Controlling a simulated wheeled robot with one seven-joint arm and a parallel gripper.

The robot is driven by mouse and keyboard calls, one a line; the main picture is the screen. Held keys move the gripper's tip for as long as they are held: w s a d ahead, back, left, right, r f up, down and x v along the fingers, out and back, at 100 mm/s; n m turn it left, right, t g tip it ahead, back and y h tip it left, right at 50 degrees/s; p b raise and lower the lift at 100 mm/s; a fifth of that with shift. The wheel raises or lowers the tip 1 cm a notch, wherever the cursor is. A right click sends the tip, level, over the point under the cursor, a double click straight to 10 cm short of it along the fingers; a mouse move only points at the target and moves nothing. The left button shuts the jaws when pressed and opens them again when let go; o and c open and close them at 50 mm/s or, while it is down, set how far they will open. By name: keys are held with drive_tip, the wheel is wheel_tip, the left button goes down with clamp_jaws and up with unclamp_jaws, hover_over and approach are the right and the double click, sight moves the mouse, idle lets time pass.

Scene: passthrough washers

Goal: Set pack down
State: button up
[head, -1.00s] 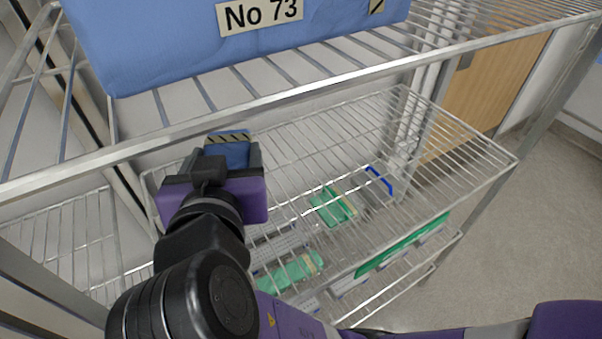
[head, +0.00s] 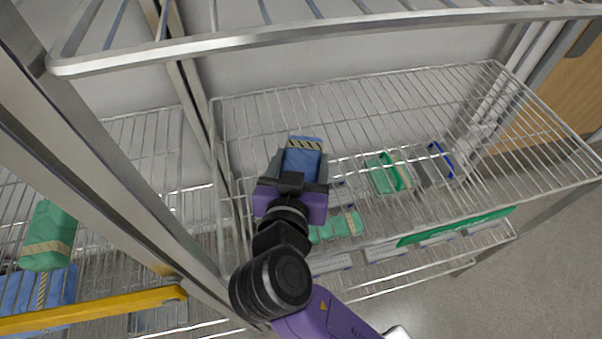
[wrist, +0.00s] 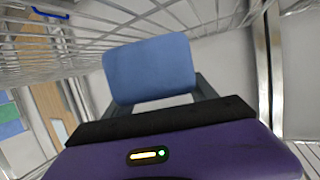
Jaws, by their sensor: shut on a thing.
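My gripper (head: 298,168) is shut on a small blue pack (head: 301,158) with a striped tape band at its far end. In the head view the pack is in front of an empty-looking wire shelf (head: 400,100) with a green label on its front edge. I cannot tell whether the pack touches the shelf wires. In the wrist view the blue pack (wrist: 150,68) sits between the fingers, with wire grid above and behind it.
Below the wire shelf, green packs (head: 340,226) and a green-handled item (head: 390,174) show through the wires. An upper shelf edge (head: 300,30) crosses above. A metal post (head: 110,170) stands left, with another green pack (head: 48,236) and a yellow bar (head: 90,308) beyond.

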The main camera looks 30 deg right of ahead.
drive_tip(key=shift+f, duration=2.05)
drive_tip(key=shift+f, duration=0.1)
drive_tip(key=o, duration=1.7)
drive_tip(key=shift+c, duration=0.2)
drive_tip(key=b+v, duration=0.1)
drive_tip(key=v, duration=1.1)
drive_tip(key=shift+b, duration=0.35)
